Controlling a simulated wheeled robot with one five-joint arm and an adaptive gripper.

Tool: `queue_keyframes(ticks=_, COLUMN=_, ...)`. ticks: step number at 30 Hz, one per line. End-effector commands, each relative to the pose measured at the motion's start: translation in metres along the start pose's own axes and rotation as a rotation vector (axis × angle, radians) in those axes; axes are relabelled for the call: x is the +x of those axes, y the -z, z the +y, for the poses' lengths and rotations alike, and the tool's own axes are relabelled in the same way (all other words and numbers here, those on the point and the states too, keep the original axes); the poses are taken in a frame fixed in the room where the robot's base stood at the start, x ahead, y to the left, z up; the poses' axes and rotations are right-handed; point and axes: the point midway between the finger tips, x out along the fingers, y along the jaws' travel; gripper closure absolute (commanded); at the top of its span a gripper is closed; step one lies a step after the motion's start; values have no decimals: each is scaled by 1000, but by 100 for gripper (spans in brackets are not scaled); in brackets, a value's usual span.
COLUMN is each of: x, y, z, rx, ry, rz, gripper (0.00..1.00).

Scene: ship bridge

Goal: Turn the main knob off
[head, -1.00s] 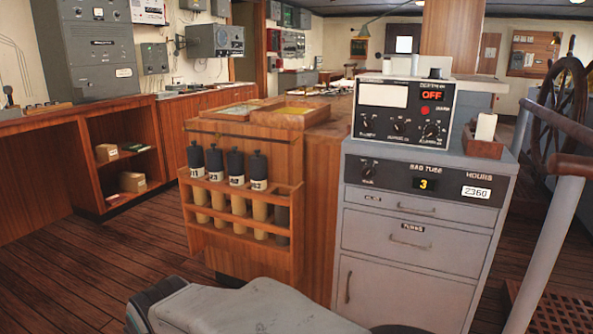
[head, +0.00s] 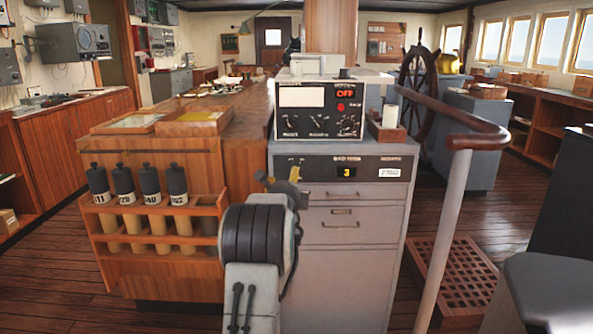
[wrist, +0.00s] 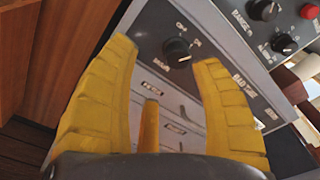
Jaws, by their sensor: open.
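The main knob (wrist: 177,48) is a small black dial on the dark panel of the grey cabinet (head: 330,240). The wrist view shows it tilted, with a MAIN label below it and small marks above; its setting is hard to read. My gripper (wrist: 164,54) has yellow ribbed fingers, open and empty. In the wrist view the knob shows between and beyond the fingertips, apparently untouched. In the head view my gripper (head: 279,177) is in front of the cabinet's upper left corner, just below the knob's area, where the knob is hard to make out.
An instrument box (head: 318,108) with a red OFF display stands on the cabinet. A wooden rack (head: 160,235) of dark-capped tubes is at the left. A handrail (head: 450,210) on a pale post stands at the right, beside a floor grating (head: 465,283).

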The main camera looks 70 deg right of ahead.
Motion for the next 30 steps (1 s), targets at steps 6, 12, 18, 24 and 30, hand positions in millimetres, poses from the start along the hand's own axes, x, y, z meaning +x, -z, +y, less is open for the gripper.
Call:
queue_keyframes(ticks=6, x=14, y=19, z=-18, rx=65, ry=53, rz=6, gripper=41)
queue_keyframes(ticks=12, x=32, y=19, z=-18, rx=66, ry=53, rz=5, gripper=41)
queue_keyframes(ticks=18, x=52, y=19, z=-19, rx=65, ry=52, rz=6, gripper=41)
queue_keyframes(ticks=24, x=67, y=18, z=-20, rx=65, ry=52, rz=5, gripper=41)
queue_keyframes(ticks=30, x=76, y=19, z=-20, rx=65, ry=52, rz=5, gripper=41)
